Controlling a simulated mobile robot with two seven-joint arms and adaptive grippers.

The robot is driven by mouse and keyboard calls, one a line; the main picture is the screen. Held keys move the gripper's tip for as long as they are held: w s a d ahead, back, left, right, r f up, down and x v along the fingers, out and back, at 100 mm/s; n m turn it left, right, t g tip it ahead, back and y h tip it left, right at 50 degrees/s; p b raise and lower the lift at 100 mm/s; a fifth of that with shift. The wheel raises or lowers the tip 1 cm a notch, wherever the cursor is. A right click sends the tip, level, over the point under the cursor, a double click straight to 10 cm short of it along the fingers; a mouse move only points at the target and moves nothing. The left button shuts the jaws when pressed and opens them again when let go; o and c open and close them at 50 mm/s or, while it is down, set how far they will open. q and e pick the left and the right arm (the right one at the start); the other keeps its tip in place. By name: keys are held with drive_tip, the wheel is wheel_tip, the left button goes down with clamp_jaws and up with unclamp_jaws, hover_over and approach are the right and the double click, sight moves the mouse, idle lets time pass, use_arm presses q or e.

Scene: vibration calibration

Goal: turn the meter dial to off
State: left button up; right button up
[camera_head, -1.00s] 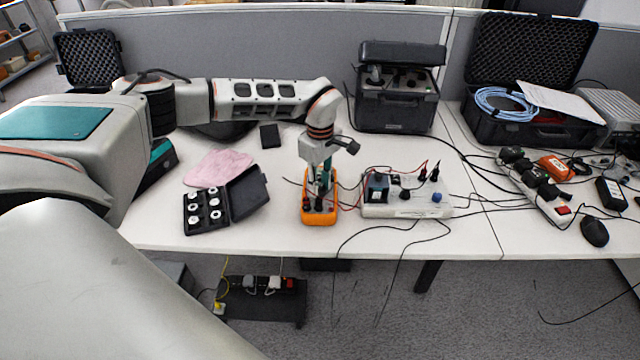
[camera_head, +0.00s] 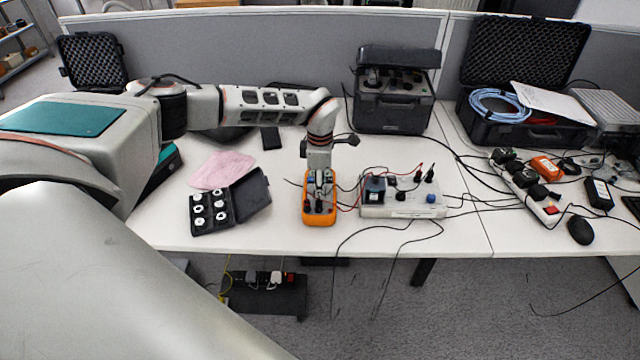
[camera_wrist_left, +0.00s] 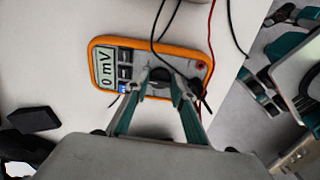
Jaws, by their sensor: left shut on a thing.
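The orange meter (camera_head: 320,218) lies on the white table near its front edge, below my left gripper (camera_head: 319,182). My left gripper (camera_wrist_left: 160,84) reaches down onto the meter's face and is shut on the dark round dial (camera_wrist_left: 158,78). The fingers partly hide the dial, so its pointer setting cannot be read. Black and red leads run from the meter's end.
A white box with knobs and leads (camera_head: 405,210) stands close right of the meter. An open black case of weights (camera_head: 213,208) and a pink cloth (camera_head: 222,169) lie to the left. A black case (camera_head: 394,105) stands behind.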

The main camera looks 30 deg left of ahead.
use_arm(q)
drive_tip(key=shift+n, duration=0.3)
drive_tip(key=o, duration=1.1)
wheel_tip(320, 180, up, 12)
